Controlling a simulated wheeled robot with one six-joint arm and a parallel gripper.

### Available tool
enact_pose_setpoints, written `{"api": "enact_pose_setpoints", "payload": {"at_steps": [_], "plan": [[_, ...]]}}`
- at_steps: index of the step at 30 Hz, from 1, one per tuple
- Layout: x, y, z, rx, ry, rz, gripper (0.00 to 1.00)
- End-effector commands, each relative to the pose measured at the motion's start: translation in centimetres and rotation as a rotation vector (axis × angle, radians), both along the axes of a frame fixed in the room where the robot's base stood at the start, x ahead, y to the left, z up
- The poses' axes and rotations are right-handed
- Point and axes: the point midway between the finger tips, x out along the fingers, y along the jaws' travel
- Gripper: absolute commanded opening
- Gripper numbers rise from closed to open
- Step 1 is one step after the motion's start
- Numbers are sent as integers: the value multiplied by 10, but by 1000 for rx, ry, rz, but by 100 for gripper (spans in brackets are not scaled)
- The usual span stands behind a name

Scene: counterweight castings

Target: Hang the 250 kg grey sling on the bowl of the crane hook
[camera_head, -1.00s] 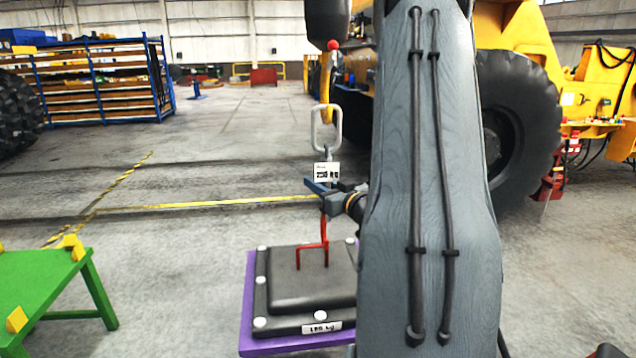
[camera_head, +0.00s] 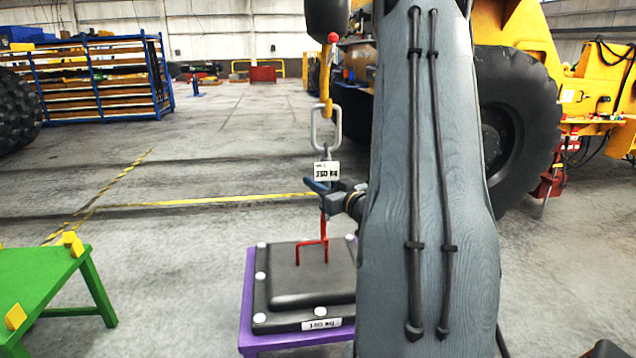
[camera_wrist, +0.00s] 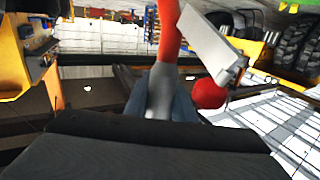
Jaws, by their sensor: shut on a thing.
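The yellow crane hook (camera_head: 325,85) hangs in the upper middle of the head view, with a red ball at its top. The sling's grey link (camera_head: 338,130) is upright at the hook's lower end and overlaps it in the picture; I cannot tell whether it rests in the bowl. A white "250 kg" tag (camera_head: 327,171) hangs below the link. My gripper (camera_head: 320,188) is shut on the sling just below the tag. In the wrist view, a grey part of the sling (camera_wrist: 160,92) sits between the jaws, with a red part beyond.
A dark casting (camera_head: 300,275) with a red handle (camera_head: 312,245) stands on a purple stand (camera_head: 246,315) beneath. A green table (camera_head: 40,290) with yellow blocks is at left. A yellow vehicle with a large tyre (camera_head: 515,130) is behind my arm. The floor between is clear.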

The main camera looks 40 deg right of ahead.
Motion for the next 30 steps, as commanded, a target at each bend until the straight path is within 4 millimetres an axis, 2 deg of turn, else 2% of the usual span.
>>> {"api": "enact_pose_setpoints", "payload": {"at_steps": [2, 3, 6, 17, 30], "plan": [[0, 0, 2, -2, -4, 0, 0], [0, 0, 2, -2, -4, 0, 28], [0, 0, 2, -1, -3, 0, 45], [-5, 0, -1, 1, 2, -1, 45], [-68, 4, 0, -1, -1, -3, 45]]}}
